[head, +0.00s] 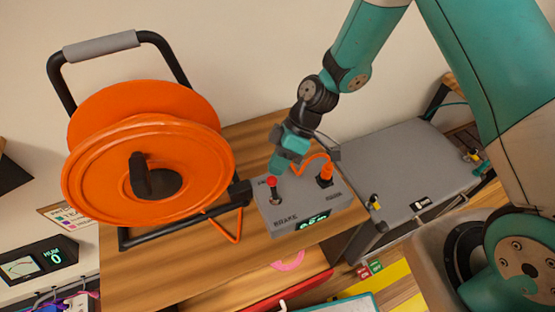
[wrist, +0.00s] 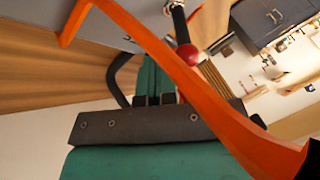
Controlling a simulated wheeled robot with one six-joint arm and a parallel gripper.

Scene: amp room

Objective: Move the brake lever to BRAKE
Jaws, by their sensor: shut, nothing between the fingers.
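The brake lever (head: 273,186) is a short dark stick with a red ball knob on top of a grey control box (head: 310,212). The word BRAKE is printed on the box in front of the lever's base. The lever rises from its slot, and I cannot tell how far it leans. My gripper (head: 277,166) is shut and empty, just behind and above the red knob. In the wrist view the red knob (wrist: 188,54) shows close beyond my shut fingers (wrist: 155,99). I cannot tell whether they touch it.
An orange cable (head: 314,158) arches from a plug on the box and crosses close to my gripper; it also crosses the wrist view (wrist: 180,65). A large orange cable reel (head: 140,120) stands on the wooden table (head: 180,268) at left. A grey case (head: 400,165) is at right.

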